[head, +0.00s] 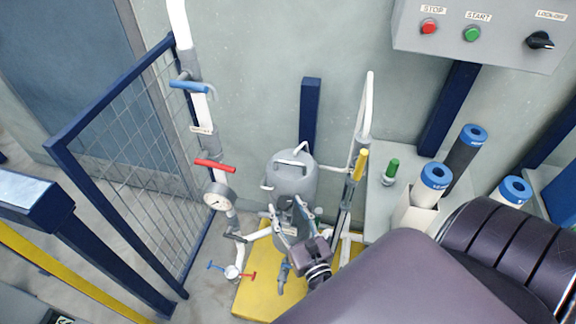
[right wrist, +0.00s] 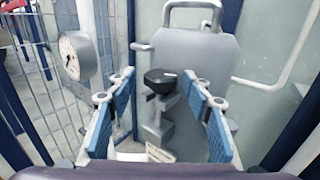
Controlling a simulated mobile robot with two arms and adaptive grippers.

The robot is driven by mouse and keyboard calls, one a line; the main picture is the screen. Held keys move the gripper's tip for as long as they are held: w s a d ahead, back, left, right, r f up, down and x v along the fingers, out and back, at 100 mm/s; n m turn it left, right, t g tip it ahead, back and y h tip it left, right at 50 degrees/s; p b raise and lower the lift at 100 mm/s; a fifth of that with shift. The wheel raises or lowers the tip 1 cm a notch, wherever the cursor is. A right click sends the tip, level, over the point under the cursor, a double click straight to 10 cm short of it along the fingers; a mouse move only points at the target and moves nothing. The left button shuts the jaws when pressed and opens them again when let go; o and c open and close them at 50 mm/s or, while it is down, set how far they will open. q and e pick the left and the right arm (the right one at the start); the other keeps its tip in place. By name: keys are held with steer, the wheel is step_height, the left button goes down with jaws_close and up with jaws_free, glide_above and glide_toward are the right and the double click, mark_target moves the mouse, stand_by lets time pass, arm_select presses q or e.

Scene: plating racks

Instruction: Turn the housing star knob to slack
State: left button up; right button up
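The grey filter housing (head: 292,178) stands upright with a lid handle on top, in the middle of the head view. In the right wrist view the housing (right wrist: 192,60) fills the centre. A black knob (right wrist: 160,80) with a small pale mark sits on its front. My right gripper (head: 293,212) is open in front of the housing. Its two blue-padded fingers stand left and right of the knob in the right wrist view, with gaps visible on both sides. Whether the knob is between the tips in depth is hard to tell. My left gripper is not in view.
A white pipe with a blue lever (head: 188,86), a red lever (head: 215,164) and a gauge (head: 217,196) stands left of the housing. A yellow lever (head: 360,165) is on the right. A mesh gate (head: 130,150) stands left; a button panel (head: 485,50) is upper right.

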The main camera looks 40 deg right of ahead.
steer(key=shift+s+a+f, duration=0.1)
steer(key=shift+s, duration=0.45)
steer(key=v, duration=0.7)
